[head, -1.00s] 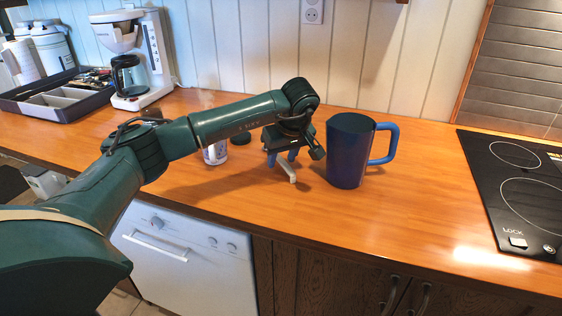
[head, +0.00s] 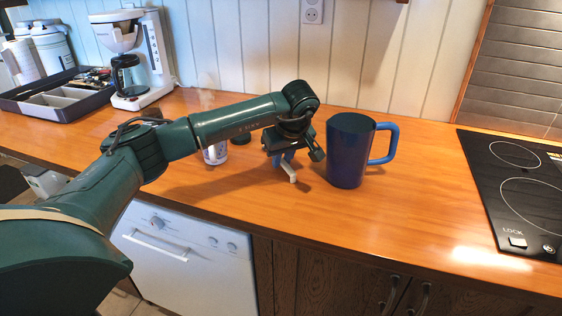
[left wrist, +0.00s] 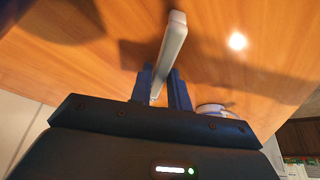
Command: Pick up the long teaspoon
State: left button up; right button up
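The long teaspoon shows as a pale, narrow bar (head: 289,173) sticking out below my left gripper, in front of the blue mug's left side. In the left wrist view the pale teaspoon (left wrist: 170,48) runs up between the two blue fingers. My left gripper (head: 282,161) has its fingers close together on the teaspoon; it also shows in the left wrist view (left wrist: 161,88). The far part of the teaspoon is hidden by the gripper. I cannot tell whether the teaspoon touches the counter. My right gripper is not in view.
A large blue mug (head: 347,155) stands just right of the gripper. The utensil tray (head: 83,101) and coffee maker (head: 128,60) are at the back left. A cooktop (head: 525,190) lies right; the counter between is clear.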

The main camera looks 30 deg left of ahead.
pick_arm(q)
grip_shut()
